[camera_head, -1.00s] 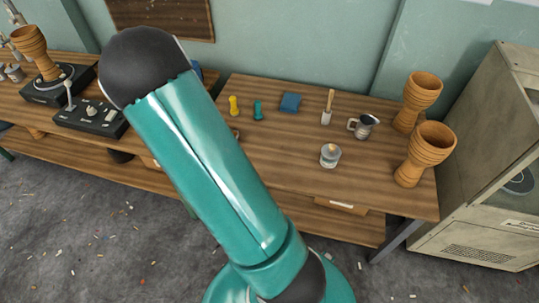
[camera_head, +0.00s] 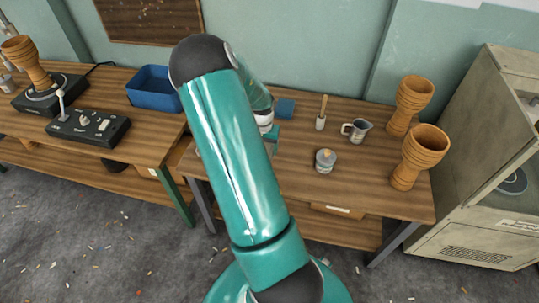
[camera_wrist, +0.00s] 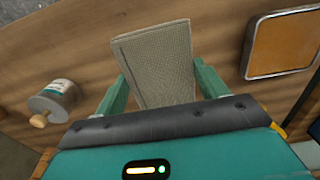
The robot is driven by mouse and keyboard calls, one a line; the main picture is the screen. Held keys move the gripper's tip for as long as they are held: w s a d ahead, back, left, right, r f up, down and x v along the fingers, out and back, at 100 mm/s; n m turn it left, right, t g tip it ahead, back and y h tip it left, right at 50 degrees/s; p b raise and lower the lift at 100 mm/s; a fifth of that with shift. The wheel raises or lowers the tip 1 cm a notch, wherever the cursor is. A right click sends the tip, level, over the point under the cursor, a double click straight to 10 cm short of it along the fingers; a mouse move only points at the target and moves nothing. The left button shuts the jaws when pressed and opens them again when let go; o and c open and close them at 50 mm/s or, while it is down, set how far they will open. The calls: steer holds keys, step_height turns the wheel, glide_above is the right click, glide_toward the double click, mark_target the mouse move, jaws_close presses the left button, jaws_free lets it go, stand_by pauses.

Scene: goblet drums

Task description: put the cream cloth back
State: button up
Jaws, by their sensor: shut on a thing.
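The cream cloth (camera_wrist: 155,65) is a flat woven piece between my gripper's two teal fingers in the wrist view. My gripper (camera_wrist: 162,78) is shut on it, and the cloth extends past the fingers over a wooden surface. I cannot tell whether the cloth touches that surface. In the head view, part of my gripper (camera_head: 271,134) shows beside my arm above the right wooden table (camera_head: 290,190). The cloth is hidden there behind my arm.
A jar (camera_head: 325,161), a brush (camera_head: 321,114), a metal jug (camera_head: 356,130) and a blue block (camera_head: 285,107) stand nearby. Goblet drums (camera_head: 423,155) line the table's right side. A blue bin (camera_head: 153,88) is left.

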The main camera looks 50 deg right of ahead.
mark_target(268, 146)
steer(key=shift+s+d+f, duration=0.25)
steer(key=shift+d+f, duration=0.25)
steer(key=shift+f, duration=0.1)
steer(key=shift+s+d+f, duration=0.2)
steer(key=shift+d+f, duration=0.25)
steer(key=shift+f, duration=0.15)
steer(key=shift+s+d+f, duration=0.1)
steer(key=shift+d+f, duration=0.05)
steer(key=shift+f, duration=0.8)
steer(key=shift+d+f, duration=0.1)
steer(key=shift+f, duration=0.85)
steer(key=shift+f, duration=0.15)
steer(key=o, duration=1)
step_height(268, 146, up, 12)
steer(key=shift+r, duration=0.25)
